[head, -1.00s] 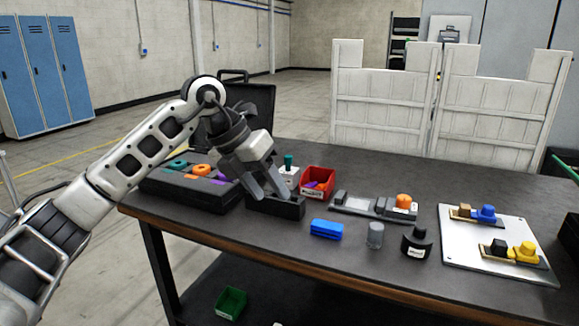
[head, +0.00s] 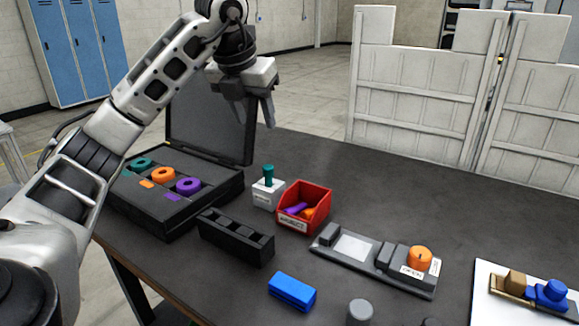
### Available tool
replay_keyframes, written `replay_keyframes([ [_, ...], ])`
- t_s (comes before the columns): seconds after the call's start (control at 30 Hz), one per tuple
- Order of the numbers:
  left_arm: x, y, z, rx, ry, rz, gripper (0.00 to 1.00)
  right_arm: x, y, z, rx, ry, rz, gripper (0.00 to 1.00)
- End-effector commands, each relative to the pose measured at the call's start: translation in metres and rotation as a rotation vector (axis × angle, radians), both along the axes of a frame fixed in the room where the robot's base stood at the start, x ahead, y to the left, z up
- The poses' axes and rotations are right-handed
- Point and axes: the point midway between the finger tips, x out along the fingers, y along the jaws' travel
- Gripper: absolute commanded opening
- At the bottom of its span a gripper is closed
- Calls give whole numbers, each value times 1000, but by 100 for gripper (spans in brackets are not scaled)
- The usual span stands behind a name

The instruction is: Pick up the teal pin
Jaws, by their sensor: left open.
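The teal pin (head: 268,174) stands upright in a small white labelled block (head: 267,194) near the middle of the table. My left gripper (head: 254,118) is open and empty, pointing down. It is above and a little left of the teal pin in the picture, clearly apart from it. My right gripper does not show.
A black case (head: 188,222) with teal, orange and purple rings stands left, lid up. A black slotted block (head: 236,239) sits in front. A red bin (head: 303,207) with purple and orange pieces is beside the white block. A blue block (head: 292,291) lies nearer.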

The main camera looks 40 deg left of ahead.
Motion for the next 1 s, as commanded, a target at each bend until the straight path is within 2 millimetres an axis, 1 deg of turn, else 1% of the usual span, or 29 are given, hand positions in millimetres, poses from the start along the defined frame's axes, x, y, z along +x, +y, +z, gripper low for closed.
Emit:
replay_keyframes([
  [0.1, 6, 2, -18, 0, 6, 1, 48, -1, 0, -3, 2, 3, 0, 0],
  [0.27, 18, 6, -52, 0, 7, 0, 48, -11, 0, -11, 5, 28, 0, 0],
  [0.4, 28, 8, -77, 0, 5, 0, 48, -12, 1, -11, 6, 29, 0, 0],
  [0.5, 33, 9, -89, -1, 4, 0, 48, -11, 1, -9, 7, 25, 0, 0],
  [0.73, 39, 11, -103, 0, 4, -1, 48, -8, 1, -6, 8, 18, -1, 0],
  [0.9, 45, 10, -128, -1, 6, -2, 48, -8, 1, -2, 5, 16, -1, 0],
  [1.0, 51, 12, -139, -1, 3, -1, 48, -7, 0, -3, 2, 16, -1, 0],
])
